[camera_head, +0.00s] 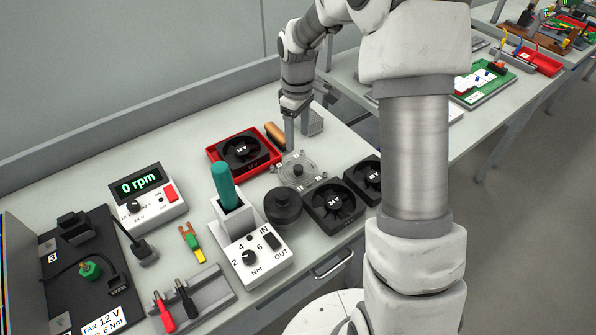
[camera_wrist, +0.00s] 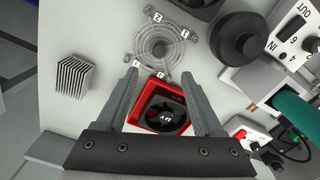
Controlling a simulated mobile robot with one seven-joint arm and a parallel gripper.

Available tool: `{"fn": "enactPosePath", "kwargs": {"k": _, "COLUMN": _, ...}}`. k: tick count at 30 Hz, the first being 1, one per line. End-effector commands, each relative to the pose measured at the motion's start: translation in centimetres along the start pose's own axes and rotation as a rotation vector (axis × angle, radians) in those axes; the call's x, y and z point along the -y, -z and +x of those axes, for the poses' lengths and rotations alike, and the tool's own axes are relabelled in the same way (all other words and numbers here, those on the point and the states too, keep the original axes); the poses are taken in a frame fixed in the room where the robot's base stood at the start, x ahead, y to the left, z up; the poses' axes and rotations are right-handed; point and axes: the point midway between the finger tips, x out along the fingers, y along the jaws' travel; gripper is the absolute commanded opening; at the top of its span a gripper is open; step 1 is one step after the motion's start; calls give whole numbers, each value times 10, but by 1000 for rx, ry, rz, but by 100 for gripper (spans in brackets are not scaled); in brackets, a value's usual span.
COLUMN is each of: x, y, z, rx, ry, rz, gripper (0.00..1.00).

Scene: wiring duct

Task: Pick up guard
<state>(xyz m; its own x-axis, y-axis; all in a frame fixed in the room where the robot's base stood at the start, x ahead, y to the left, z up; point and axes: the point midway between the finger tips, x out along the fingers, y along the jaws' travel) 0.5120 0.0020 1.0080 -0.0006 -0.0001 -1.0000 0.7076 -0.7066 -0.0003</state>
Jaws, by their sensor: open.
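The guard is a round wire fan grille (camera_head: 298,168) with small numbered tabs at its corners. It lies flat on the bench between the red tray and the black fans. In the wrist view the guard (camera_wrist: 161,42) shows whole, just beyond my fingertips. My gripper (camera_wrist: 160,76) is open, its two fingers spread apart with nothing between the tips. In the head view my gripper (camera_head: 301,134) hangs down behind the guard, close to the red tray, and its outline is partly hard to make out.
A red tray (camera_wrist: 142,121) holds a fan. Black fans (camera_head: 334,203), a dark round knob-like part (camera_head: 283,206) and a torque driver stand (camera_head: 239,228) with a green handle sit nearby. A finned heat sink (camera_wrist: 75,77) stands to one side. Bare bench surrounds the heat sink.

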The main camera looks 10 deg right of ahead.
Motion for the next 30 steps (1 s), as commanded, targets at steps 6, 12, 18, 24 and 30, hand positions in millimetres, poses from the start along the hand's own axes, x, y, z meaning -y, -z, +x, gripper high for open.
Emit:
{"fn": "enactPosePath", "kwargs": {"k": 6, "x": 1, "y": -1, "z": 45, "rx": 2, "ry": 3, "rz": 0, "gripper": 69}}
{"fn": "enactPosePath", "kwargs": {"k": 12, "x": 0, "y": 0, "z": 60, "rx": 0, "ry": 0, "rz": 1, "gripper": 69}}
{"fn": "enactPosePath", "kwargs": {"k": 18, "x": 0, "y": -1, "z": 83, "rx": 3, "ry": 3, "rz": 0, "gripper": 69}}
{"fn": "enactPosePath", "kwargs": {"k": 24, "x": -1, "y": -1, "z": 108, "rx": 1, "ry": 1, "rz": 0, "gripper": 69}}
{"fn": "enactPosePath", "kwargs": {"k": 30, "x": -2, "y": -1, "z": 112, "rx": -1, "ry": -1, "rz": 1, "gripper": 69}}
